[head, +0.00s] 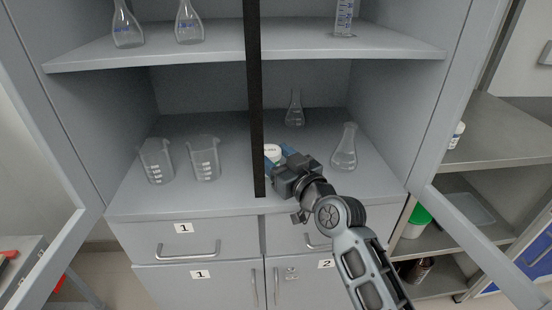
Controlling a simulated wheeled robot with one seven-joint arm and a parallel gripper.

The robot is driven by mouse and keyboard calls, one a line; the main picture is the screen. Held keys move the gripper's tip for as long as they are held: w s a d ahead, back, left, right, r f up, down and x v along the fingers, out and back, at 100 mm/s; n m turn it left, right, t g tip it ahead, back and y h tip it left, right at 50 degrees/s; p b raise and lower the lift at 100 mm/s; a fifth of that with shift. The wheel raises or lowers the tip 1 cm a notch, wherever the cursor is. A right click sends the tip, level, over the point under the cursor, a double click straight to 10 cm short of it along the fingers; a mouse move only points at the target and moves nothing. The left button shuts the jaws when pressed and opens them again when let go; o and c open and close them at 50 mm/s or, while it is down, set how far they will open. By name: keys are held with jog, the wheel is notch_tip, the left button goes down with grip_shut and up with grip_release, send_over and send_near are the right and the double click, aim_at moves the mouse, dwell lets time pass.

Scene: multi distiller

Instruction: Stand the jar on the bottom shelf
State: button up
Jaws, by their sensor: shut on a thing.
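The jar (272,151) shows as a small white, labelled lid or top at my gripper's fingers; most of it is hidden behind the gripper. My gripper (279,157) is shut on the jar, with blue finger parts around it. It is inside the open cabinet, over the bottom shelf (235,128), just right of the black vertical post. I cannot tell whether the jar touches the shelf.
Two beakers (204,160) (157,162) stand on the bottom shelf's left. Flasks stand at back (295,110) and right (344,148). A black post (255,100) divides the opening. The upper shelf (240,46) holds more glassware. Open doors flank the cabinet.

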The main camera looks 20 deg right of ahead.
jog(key=shift+f, duration=0.15)
jog(key=o, duration=1.1)
jog(key=shift+s, duration=0.15)
jog(key=s+d+b, duration=0.2)
jog(key=s, duration=0.9)
jog(key=shift+s, duration=0.35)
